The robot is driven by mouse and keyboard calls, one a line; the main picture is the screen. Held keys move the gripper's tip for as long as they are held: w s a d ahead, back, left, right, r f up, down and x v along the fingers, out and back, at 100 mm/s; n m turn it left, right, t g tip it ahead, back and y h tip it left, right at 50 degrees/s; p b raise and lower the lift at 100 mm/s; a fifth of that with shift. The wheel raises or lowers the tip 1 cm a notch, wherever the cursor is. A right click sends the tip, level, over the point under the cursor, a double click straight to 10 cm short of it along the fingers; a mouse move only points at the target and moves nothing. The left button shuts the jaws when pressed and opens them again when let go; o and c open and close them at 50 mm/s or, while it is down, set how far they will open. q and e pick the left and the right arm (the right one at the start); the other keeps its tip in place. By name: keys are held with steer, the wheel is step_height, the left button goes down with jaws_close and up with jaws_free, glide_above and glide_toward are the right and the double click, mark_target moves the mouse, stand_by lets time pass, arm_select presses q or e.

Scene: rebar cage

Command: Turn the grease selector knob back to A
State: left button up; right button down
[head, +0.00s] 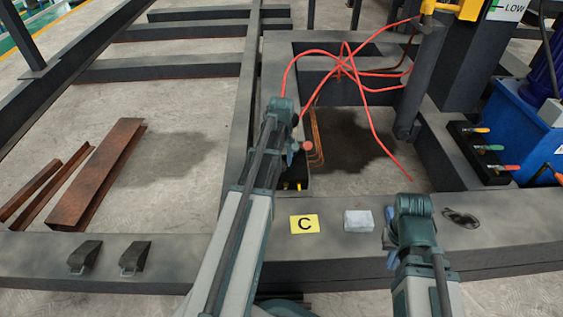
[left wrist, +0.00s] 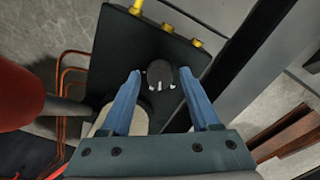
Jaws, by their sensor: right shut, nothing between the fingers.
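The grease selector knob (left wrist: 160,74) is a dark round knob with pale marks on a black block (left wrist: 150,40) with yellow fittings. In the head view part of this block (head: 294,185) shows, and my left arm hides the knob. My left gripper (left wrist: 160,78) is open, with one blue finger on each side of the knob. I cannot tell whether the fingers touch it. No letter A is readable. My right gripper (head: 391,222) is shut and empty above the front beam, partly hidden by its own wrist.
A yellow card marked C (head: 304,224) and a pale block (head: 358,220) lie on the front beam (head: 530,220). Red hoses (head: 350,70) hang behind. A red round part (left wrist: 18,95) is close to my left gripper. A lever bank (head: 480,150) and blue tank (head: 525,120) stand right.

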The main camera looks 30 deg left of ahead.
mark_target(282, 164)
arm_select(q)
steer(key=shift+o, duration=0.3)
steer(key=shift+r, duration=0.15)
arm_select(e)
steer(key=shift+r, duration=0.1)
arm_select(q)
step_height(282, 164, up, 14)
steer(key=p, duration=1.3)
steer(key=shift+f+p, duration=0.25)
steer(key=shift+p, duration=0.15)
arm_select(e)
step_height(282, 164, up, 14)
steer(key=shift+d+f, duration=0.15)
steer(key=shift+f, duration=0.05)
